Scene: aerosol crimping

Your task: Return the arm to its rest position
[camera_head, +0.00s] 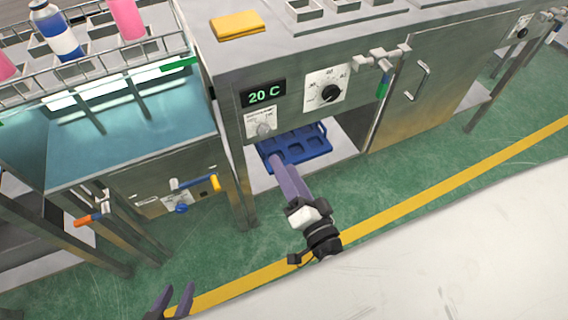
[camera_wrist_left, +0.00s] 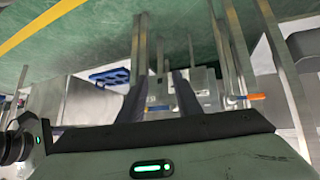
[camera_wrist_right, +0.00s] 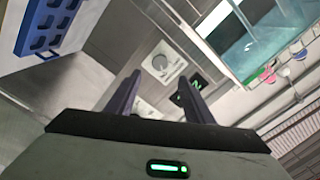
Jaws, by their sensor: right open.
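My right gripper (camera_head: 277,163) reaches toward the low opening of the steel cabinet (camera_head: 345,135). Its purple fingers overlap the blue tray's near edge in the head view, where I cannot tell whether they touch. In the right wrist view the fingers (camera_wrist_right: 160,82) are apart with nothing between them, and the tray (camera_wrist_right: 52,22) lies off to the upper left.
A water bath (camera_head: 130,145) with a wire rack and pink and blue-white bottles stands at the left. Valve handles (camera_head: 95,218) stick out below it. A yellow block (camera_head: 238,24) lies on the cabinet top. The green floor before the cabinet is clear.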

